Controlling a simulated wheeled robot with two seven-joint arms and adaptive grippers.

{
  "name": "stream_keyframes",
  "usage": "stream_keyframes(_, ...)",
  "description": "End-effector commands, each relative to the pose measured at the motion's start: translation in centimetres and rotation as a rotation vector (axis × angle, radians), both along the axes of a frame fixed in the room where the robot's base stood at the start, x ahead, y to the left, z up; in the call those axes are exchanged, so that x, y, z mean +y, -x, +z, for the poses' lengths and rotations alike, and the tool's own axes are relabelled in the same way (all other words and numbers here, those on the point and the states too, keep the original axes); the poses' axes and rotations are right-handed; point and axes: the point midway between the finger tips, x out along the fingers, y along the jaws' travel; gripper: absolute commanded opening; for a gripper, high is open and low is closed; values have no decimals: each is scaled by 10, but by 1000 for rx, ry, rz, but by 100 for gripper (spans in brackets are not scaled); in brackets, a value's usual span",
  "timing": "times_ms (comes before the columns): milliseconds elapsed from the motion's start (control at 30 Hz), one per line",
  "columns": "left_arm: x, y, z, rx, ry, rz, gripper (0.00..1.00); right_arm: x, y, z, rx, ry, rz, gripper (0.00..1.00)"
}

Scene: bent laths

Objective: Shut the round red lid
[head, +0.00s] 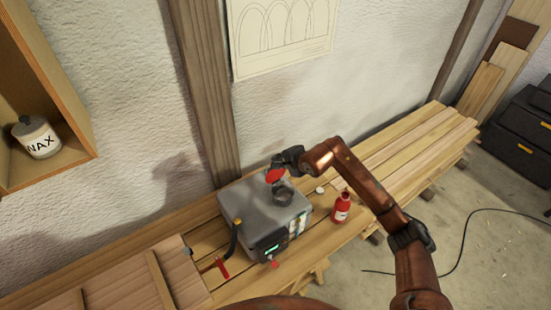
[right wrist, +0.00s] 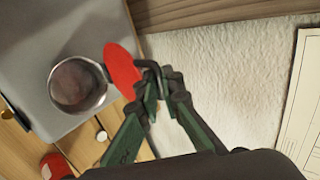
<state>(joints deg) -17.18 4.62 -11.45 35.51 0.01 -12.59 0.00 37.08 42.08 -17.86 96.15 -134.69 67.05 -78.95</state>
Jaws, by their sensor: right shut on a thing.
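The round red lid (head: 274,176) stands tilted up, open, on the wall side of a round metal opening (head: 284,198) on top of a grey box (head: 238,203). In the right wrist view the lid (right wrist: 121,70) shows nearly edge-on beside the opening (right wrist: 78,86), which is uncovered. My right gripper (head: 280,164) is at the lid's far side. In the right wrist view its fingertips (right wrist: 158,86) are shut on a grey handle piece at the lid's edge. The fingers partly hide this piece. My left gripper is not in view.
A red bottle (head: 341,210) and a small white cap (head: 320,190) stand right of the box. A black lever (head: 235,238) and a red tool (head: 215,267) are at its left. A wax jar (head: 38,140) sits in a wall shelf. The bench's right part is clear.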

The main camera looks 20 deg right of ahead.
Motion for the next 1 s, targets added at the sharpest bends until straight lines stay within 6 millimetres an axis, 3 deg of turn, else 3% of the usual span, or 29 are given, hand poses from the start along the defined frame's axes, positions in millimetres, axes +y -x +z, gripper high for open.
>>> stream_keyframes(1000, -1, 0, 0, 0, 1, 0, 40, -14, 39, -12, 5, 3, 0, 0)
